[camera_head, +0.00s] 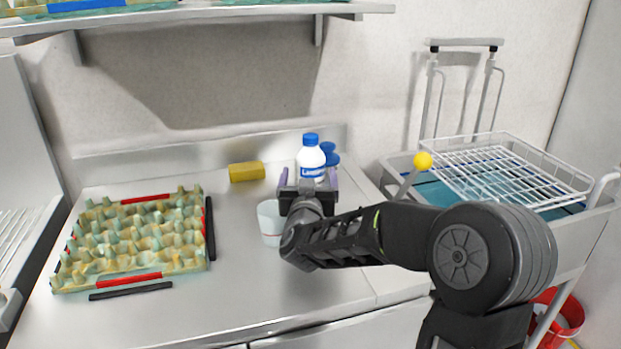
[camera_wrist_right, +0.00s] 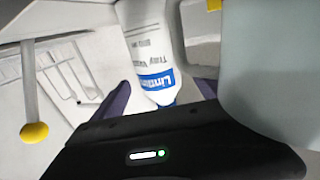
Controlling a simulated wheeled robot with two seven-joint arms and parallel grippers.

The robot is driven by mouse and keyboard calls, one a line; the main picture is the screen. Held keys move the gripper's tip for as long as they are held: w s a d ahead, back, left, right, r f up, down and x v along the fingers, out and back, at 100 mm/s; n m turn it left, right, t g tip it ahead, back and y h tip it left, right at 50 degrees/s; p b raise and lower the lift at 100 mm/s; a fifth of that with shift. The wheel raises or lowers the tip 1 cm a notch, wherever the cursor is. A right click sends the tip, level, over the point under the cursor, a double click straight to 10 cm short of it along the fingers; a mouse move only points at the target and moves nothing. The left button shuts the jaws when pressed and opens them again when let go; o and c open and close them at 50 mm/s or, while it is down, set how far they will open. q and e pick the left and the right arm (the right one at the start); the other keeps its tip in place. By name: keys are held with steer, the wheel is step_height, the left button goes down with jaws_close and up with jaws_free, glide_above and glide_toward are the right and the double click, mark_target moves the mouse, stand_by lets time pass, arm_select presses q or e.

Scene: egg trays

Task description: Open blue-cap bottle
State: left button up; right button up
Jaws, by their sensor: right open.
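A white bottle with a blue cap (camera_head: 311,158) stands upright on the counter near the back wall. In the head view its lower part is hidden behind my right gripper (camera_head: 308,180). The bottle (camera_wrist_right: 150,50) also shows in the right wrist view, with a blue label band, between two purple fingers. My right gripper is open, its fingers on either side of the bottle; I cannot tell whether they touch it. My left gripper is in neither view.
A white cup (camera_head: 268,222) stands just left of my right gripper. A second blue-topped item (camera_head: 330,153) is right behind the bottle. A yellow sponge (camera_head: 246,171) lies at the back. An egg tray (camera_head: 135,245) fills the counter's left. A wire-basket cart (camera_head: 505,172) stands right.

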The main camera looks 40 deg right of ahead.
steer(key=x, duration=0.5)
steer(key=shift+d+p, duration=0.1)
steer(key=shift+p, duration=0.3)
steer(key=shift+c, duration=0.5)
jaws_close()
steer(key=shift+r, duration=0.1)
stand_by(0.6)
